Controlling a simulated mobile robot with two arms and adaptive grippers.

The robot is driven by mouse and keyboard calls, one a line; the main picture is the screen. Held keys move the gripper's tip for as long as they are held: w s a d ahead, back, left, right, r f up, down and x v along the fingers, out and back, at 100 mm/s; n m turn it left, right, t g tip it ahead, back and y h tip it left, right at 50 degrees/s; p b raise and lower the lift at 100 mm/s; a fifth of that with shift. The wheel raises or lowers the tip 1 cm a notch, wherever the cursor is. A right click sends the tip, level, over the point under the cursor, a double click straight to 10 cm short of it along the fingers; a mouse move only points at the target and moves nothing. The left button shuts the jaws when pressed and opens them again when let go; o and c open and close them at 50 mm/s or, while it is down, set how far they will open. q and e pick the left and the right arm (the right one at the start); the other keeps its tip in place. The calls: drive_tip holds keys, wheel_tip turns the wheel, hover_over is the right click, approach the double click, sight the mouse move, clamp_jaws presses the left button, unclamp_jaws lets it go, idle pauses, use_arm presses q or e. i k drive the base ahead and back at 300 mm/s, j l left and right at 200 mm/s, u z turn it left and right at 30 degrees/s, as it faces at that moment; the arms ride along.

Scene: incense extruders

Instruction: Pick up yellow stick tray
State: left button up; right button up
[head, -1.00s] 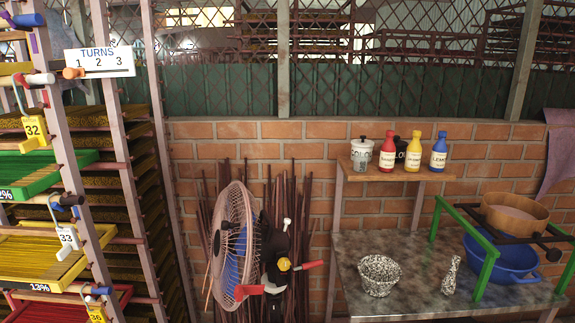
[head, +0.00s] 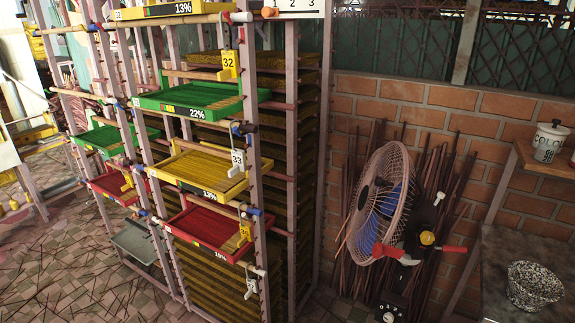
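A yellow stick tray (head: 212,183) marked 13% rests in the rack, at the middle level of the near column. It holds sticks along its inside. Another yellow tray (head: 150,12), also marked 13%, is at the top of the rack, cut off by the picture's upper edge. A green tray (head: 177,100) marked 22% lies above the middle yellow tray, and a red tray (head: 196,228) lies below it. Neither of my grippers shows in the head view.
The rack's posts (head: 252,140) and hanging number tags 32 (head: 229,63) and 33 (head: 238,160) stand close to the trays' front edges. A fan (head: 385,200) stands right of the rack before a brick wall. A metal table (head: 500,260) is at far right.

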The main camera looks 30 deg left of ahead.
sight(202, 169)
drive_tip(key=k+j+u, duration=0.3)
drive_tip(key=j+u, duration=0.3)
drive_tip(key=k+j+u, duration=0.15)
drive_tip(key=j+u, duration=0.15)
drive_tip(key=j, duration=0.1)
